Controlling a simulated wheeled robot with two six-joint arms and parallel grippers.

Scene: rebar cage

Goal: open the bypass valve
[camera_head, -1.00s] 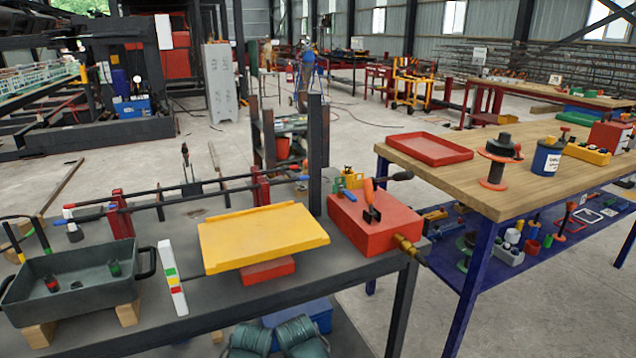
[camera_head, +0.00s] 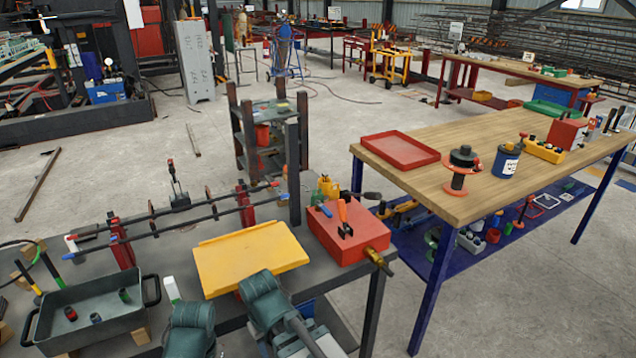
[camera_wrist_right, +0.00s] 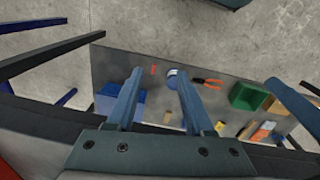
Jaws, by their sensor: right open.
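A red box (camera_head: 338,243) stands at the right end of the dark workbench. On its top is an orange lever (camera_head: 343,213), roughly upright, and a brass fitting (camera_head: 379,259) sticks out of its right front side. It looks like the bypass valve, but no label is readable. In the right wrist view my right gripper (camera_wrist_right: 154,78) is open and empty, its two blue-grey fingers apart above a lower shelf. In the head view only my arm links show at the bottom, left of and below the red box. My left gripper's fingers are not visible.
A yellow tray (camera_head: 248,256) lies left of the red box. A grey-green bin (camera_head: 95,312) is at the bench's left. A dark post (camera_head: 292,170) rises behind. A wooden table (camera_head: 440,190) stands to the right. The lower shelf holds a blue box (camera_wrist_right: 118,103) and orange-handled pliers (camera_wrist_right: 208,82).

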